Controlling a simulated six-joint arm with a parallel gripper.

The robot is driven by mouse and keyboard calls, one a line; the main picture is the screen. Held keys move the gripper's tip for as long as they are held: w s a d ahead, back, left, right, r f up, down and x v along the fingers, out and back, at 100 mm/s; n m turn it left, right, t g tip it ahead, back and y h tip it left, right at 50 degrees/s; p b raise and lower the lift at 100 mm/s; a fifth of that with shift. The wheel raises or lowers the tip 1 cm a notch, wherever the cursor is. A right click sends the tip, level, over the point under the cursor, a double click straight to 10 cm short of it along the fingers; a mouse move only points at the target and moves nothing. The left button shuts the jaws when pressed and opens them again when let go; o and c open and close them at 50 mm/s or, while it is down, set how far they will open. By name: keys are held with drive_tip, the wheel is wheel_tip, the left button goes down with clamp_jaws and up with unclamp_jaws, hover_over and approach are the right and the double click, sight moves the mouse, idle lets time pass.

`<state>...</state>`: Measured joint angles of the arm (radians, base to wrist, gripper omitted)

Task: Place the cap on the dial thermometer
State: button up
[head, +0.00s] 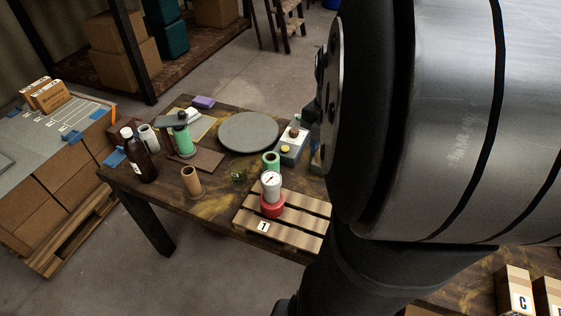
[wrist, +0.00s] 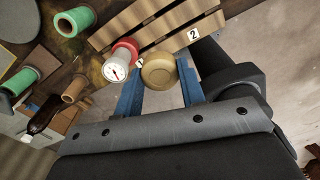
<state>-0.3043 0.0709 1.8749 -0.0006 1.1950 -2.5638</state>
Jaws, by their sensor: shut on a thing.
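The dial thermometer (head: 271,182) has a white body with a round dial face and stands upright on a red base (head: 272,208) on the wooden pallet near label 1. In the wrist view the thermometer (wrist: 116,69) is just left of my gripper. My gripper (wrist: 159,73) has two blue fingers, shut on a round tan-gold cap (wrist: 160,71). The cap appears beside the thermometer and apart from it; its height above the pallet is hard to judge. In the head view the gripper and cap are hidden behind my arm.
The slatted pallet (head: 247,222) lies at the table's front edge. Around it stand a green spool (head: 271,160), a brown cardboard tube (head: 192,182) and a small grey box (head: 292,147). A dark bottle (head: 140,160) and a grey round plate (head: 248,132) are farther off.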

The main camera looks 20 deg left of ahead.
drive_tip(key=shift+s+a+r+n, duration=0.15)
drive_tip(key=shift+s+a+n, duration=0.15)
drive_tip(key=shift+s+a, duration=0.3)
hover_over(271, 177)
wheel_tip(271, 177, down, 7)
drive_tip(key=shift+d+r, duration=0.15)
drive_tip(key=shift+f, duration=2.05)
drive_tip(key=shift+f, duration=0.15)
drive_tip(key=o, duration=0.9)
wheel_tip(271, 177, up, 12)
drive_tip(key=shift+r, duration=0.2)
